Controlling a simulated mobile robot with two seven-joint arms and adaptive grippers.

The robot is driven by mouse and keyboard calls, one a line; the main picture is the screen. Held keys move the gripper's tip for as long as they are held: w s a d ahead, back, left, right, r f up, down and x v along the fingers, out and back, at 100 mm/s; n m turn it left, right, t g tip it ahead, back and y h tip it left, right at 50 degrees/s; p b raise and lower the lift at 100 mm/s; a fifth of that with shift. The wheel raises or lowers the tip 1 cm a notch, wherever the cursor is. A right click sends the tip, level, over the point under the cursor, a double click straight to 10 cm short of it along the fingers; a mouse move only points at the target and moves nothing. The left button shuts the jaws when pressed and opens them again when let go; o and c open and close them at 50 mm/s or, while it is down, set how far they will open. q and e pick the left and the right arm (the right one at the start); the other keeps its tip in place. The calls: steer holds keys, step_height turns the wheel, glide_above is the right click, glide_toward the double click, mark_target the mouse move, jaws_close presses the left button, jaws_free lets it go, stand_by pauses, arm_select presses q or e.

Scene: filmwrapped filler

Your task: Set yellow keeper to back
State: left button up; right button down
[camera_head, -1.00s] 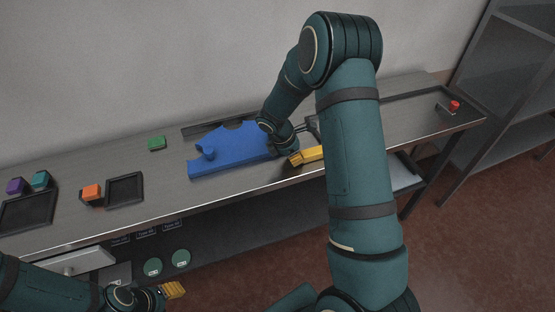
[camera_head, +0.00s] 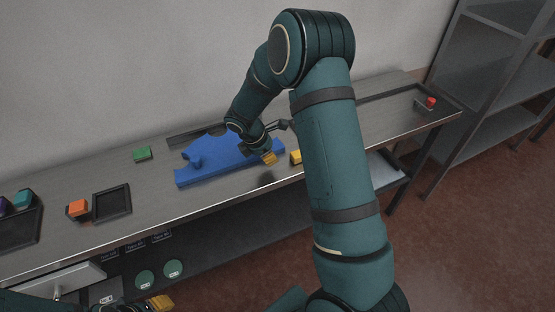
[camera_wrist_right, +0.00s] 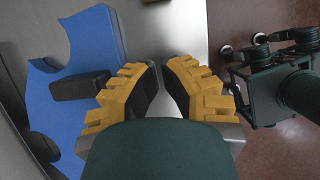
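My right gripper (camera_head: 282,158) is over the right end of the blue scalloped piece (camera_head: 215,158), with its yellow finger pads apart. In the right wrist view the open gripper (camera_wrist_right: 163,85) has bare grey surface between the pads. The blue piece (camera_wrist_right: 95,45) lies to the left there, with a dark bar across it beside the left pad. I cannot pick out a yellow keeper separate from the yellow finger pads; my right forearm hides part of the bench. My left gripper (camera_head: 160,302) is at the bottom left, with one yellow pad showing and its opening unclear.
The grey bench (camera_head: 130,225) carries a green block (camera_head: 142,153), an orange block (camera_head: 78,207), a black tray (camera_head: 112,203) and a red button (camera_head: 431,102) at the far right. An open drawer (camera_head: 75,280) juts out at the lower left. Metal shelves (camera_head: 490,90) stand at right.

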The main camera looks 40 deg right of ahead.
arm_select(q)
steer(key=shift+w+d+r+p, duration=0.15)
steer(key=shift+r+p, duration=0.2)
steer(key=shift+r, duration=0.2)
arm_select(e)
steer(key=v, duration=0.6)
steer(key=shift+r, duration=0.2)
steer(key=shift+d, duration=0.1)
steer(key=shift+s+f, duration=0.1)
